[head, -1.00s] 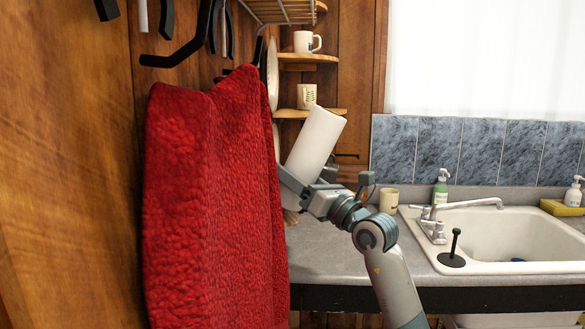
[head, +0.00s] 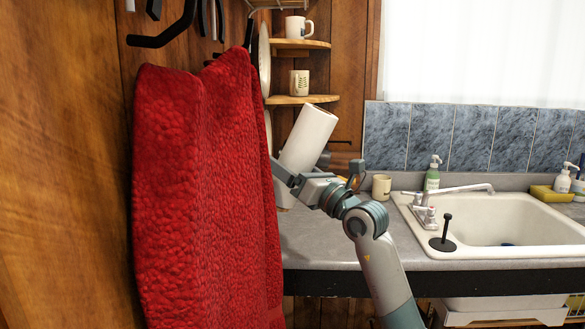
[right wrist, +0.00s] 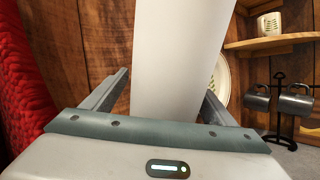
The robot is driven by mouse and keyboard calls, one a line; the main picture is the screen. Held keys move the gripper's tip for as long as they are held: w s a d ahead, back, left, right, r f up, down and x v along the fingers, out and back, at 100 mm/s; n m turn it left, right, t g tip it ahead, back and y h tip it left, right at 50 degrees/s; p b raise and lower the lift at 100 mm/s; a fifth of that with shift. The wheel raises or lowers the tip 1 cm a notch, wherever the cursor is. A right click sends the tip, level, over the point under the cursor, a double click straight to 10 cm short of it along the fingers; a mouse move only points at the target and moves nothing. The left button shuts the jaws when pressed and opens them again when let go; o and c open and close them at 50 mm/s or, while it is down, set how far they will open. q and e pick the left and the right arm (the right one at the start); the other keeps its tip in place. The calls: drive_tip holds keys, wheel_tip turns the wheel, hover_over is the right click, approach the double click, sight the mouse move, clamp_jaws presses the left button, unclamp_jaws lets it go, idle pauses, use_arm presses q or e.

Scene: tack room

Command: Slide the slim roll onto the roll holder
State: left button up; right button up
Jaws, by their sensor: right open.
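The white roll (head: 306,142) leans with its top to the right in the head view. It also fills the middle of the right wrist view (right wrist: 178,62). My right gripper (head: 288,178) is around its lower part. Its jaws (right wrist: 165,95) are open, one finger on each side of the roll; I cannot tell whether they touch it. The roll's lower end is mostly hidden by the gripper and red cloth. My left gripper is not in view.
A red fleecy cloth (head: 205,190) hangs close on the left, below black hooks (head: 165,30). The counter (head: 320,240) has a cup (head: 381,187), soap bottles and a sink (head: 500,220). Dark mugs hang on a stand (right wrist: 280,100). Corner shelves (head: 300,99) hold mugs.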

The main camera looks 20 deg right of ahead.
drive_tip(key=shift+s+d+f, duration=0.2)
drive_tip(key=shift+s+f, duration=0.05)
drive_tip(key=shift+s, duration=0.05)
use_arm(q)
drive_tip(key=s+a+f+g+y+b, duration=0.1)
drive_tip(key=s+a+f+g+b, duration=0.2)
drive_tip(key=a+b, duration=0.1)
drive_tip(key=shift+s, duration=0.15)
use_arm(e)
drive_tip(key=v, duration=1.6)
drive_tip(key=shift+s+d, duration=0.15)
drive_tip(key=shift+s, duration=0.05)
